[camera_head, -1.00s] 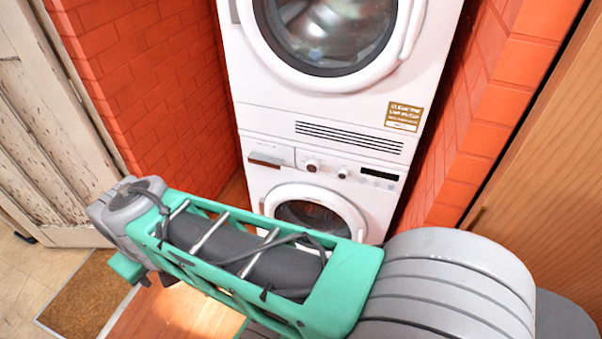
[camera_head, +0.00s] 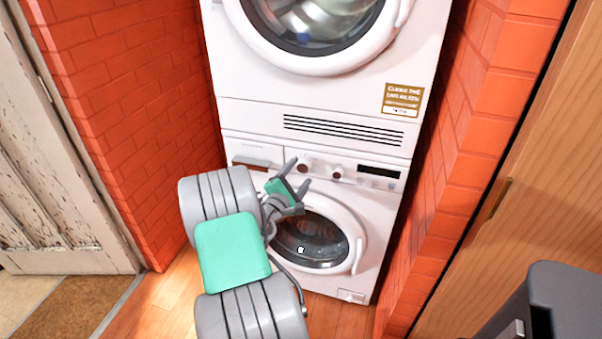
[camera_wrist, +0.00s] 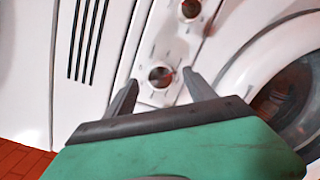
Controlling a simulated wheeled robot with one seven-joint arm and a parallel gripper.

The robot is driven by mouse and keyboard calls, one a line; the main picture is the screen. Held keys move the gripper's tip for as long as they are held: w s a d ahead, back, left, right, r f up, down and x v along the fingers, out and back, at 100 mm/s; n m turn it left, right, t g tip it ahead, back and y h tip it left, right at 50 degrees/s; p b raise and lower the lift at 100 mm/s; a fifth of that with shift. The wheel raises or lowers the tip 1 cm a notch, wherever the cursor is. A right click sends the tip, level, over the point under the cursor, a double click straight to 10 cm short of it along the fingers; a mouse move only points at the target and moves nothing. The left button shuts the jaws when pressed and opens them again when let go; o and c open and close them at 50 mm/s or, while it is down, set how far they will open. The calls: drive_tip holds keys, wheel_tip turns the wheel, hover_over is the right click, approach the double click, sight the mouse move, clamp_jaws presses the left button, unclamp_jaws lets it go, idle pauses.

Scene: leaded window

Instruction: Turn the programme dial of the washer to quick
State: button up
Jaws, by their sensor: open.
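The washer (camera_head: 355,205) is the lower white machine. Its panel carries two round knobs. The right knob (camera_head: 336,171) shows at the top of the wrist view (camera_wrist: 190,9). I cannot read which is the programme dial or any marking. My gripper (camera_head: 299,173) is open and empty in front of the panel's left knob. In the wrist view its fingers (camera_wrist: 161,77) appear on either side of this knob; I cannot tell whether they touch it.
A dryer (camera_head: 240,110) is stacked above the washer. Brick walls stand close on the left (camera_head: 130,110) and right (camera_head: 470,170). The washer's round door (camera_head: 355,245) is shut below the panel. A wooden panel (camera_head: 540,150) stands at the far right.

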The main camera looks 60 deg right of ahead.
drive_tip(key=shift+d, duration=1.05)
drive_tip(key=c, duration=1.4)
